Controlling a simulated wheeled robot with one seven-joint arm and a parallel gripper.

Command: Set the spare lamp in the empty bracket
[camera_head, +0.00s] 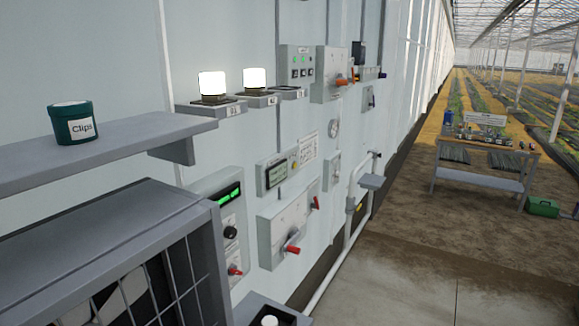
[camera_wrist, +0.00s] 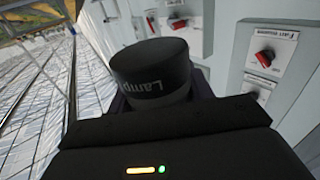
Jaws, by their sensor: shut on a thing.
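Two lit white lamps (camera_head: 212,85) and (camera_head: 254,79) stand upright on dark bases in wall brackets (camera_head: 230,110) and (camera_head: 270,101). A third bracket (camera_head: 288,95), to their right, holds no lamp. My gripper (camera_wrist: 158,103) shows in the wrist view only. It is shut on a dark round thing (camera_wrist: 150,68) with upside-down lettering that begins "Lamp". The grip itself and the lower part of the thing are hidden behind the gripper body. The held thing appears clear of the wall and away from the brackets.
A grey shelf (camera_head: 100,150) with a green "Clips" pot (camera_head: 73,123) juts out at left, above a grey cabinet (camera_head: 110,235). Panels with red handles (camera_head: 292,244) and a pipe (camera_head: 343,243) line the wall.

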